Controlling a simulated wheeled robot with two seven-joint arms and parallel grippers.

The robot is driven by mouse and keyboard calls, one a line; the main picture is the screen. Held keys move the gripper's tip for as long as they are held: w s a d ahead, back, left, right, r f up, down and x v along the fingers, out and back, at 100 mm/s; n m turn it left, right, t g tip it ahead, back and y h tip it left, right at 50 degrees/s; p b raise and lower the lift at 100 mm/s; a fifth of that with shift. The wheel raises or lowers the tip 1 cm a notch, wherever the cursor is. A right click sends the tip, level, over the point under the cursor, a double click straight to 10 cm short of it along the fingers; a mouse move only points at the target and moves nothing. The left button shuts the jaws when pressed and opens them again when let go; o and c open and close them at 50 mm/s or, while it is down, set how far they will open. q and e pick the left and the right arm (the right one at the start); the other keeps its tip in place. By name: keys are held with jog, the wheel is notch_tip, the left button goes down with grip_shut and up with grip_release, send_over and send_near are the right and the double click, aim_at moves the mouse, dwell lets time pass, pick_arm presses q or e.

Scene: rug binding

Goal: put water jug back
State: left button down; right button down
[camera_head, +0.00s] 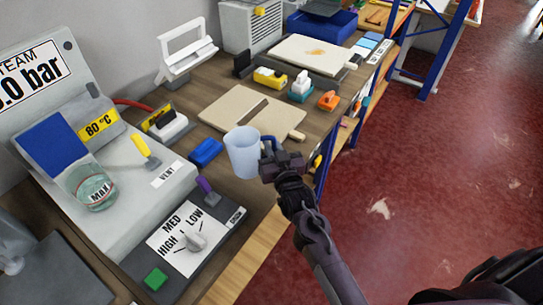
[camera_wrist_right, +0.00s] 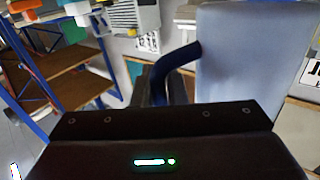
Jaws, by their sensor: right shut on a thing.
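The water jug (camera_head: 243,155) is a pale translucent blue jug with a dark blue handle (camera_head: 268,143). It is upright at the front of the workbench, to the right of the blue block. My right gripper (camera_head: 272,158) is shut on the jug's handle. In the right wrist view the jug (camera_wrist_right: 240,60) fills the right side, and its dark blue handle (camera_wrist_right: 178,62) runs down to the gripper fingers (camera_wrist_right: 158,92). I cannot tell whether the jug's base touches the bench. My left gripper is not in view.
A grey steam unit with a round water tank (camera_head: 92,187) stands at the left. Near the jug are a control panel (camera_head: 215,236) with a dial, a blue block (camera_head: 206,152) and a beige board (camera_head: 230,107). The red floor (camera_head: 430,180) at the right is open.

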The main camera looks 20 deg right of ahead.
notch_tip(320, 180, down, 5)
dwell(0.4)
jog(key=shift+f, duration=0.1)
jog(key=c, duration=1.5)
grip_release()
jog(key=shift+o, duration=0.2)
